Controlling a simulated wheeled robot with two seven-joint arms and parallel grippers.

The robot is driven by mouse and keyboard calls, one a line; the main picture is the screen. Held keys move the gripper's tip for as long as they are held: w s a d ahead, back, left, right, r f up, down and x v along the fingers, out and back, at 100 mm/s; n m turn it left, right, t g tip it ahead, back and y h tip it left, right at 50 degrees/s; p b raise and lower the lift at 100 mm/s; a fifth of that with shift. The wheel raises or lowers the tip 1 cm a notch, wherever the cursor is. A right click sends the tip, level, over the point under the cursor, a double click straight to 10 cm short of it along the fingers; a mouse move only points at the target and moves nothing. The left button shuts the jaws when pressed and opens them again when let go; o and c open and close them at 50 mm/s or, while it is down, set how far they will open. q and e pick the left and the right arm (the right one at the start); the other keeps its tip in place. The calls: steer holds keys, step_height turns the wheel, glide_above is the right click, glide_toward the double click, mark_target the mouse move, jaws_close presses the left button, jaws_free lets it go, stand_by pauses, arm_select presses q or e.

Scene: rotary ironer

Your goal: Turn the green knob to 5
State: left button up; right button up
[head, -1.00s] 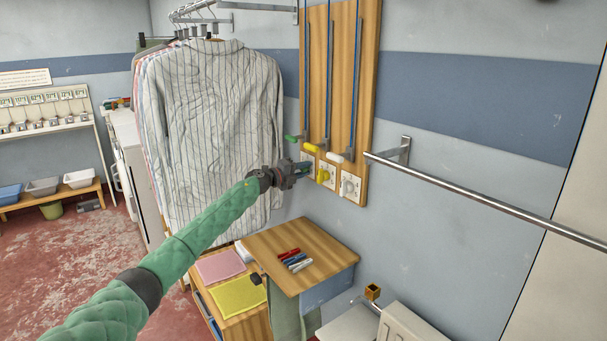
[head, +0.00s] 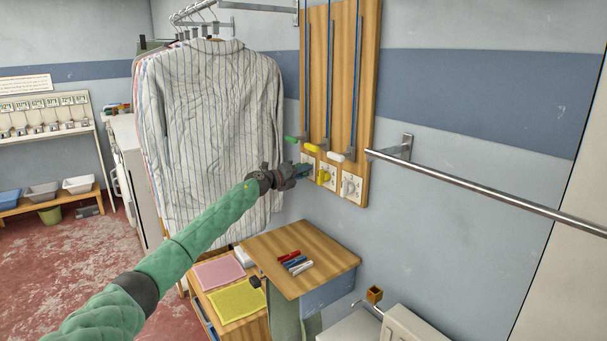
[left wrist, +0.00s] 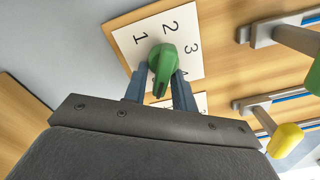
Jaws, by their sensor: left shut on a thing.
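The green knob (left wrist: 163,63) sits on a white dial plate (left wrist: 180,28) in the left wrist view. The numbers 1, 2 and 3 show around it, and a 4 is partly hidden beside it. Which number the knob points at I cannot tell. My left gripper (left wrist: 161,90) has its blue-grey fingers on both sides of the knob and is shut on it. In the head view my left gripper (head: 303,171) reaches the wooden board and hides most of the green knob and its plate. My right gripper is not in view.
Right of my gripper are a yellow knob (head: 325,176) and a white knob (head: 348,187). Green, yellow and white lever handles (head: 335,156) hang just above. A striped shirt (head: 215,130) hangs close at left. A metal rail (head: 480,190) juts out at right. A wooden-topped stand (head: 300,255) is below.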

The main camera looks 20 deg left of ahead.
arm_select(q)
steer(key=shift+a+r, duration=0.2)
steer(key=o, duration=0.7)
steer(key=shift+f, duration=0.15)
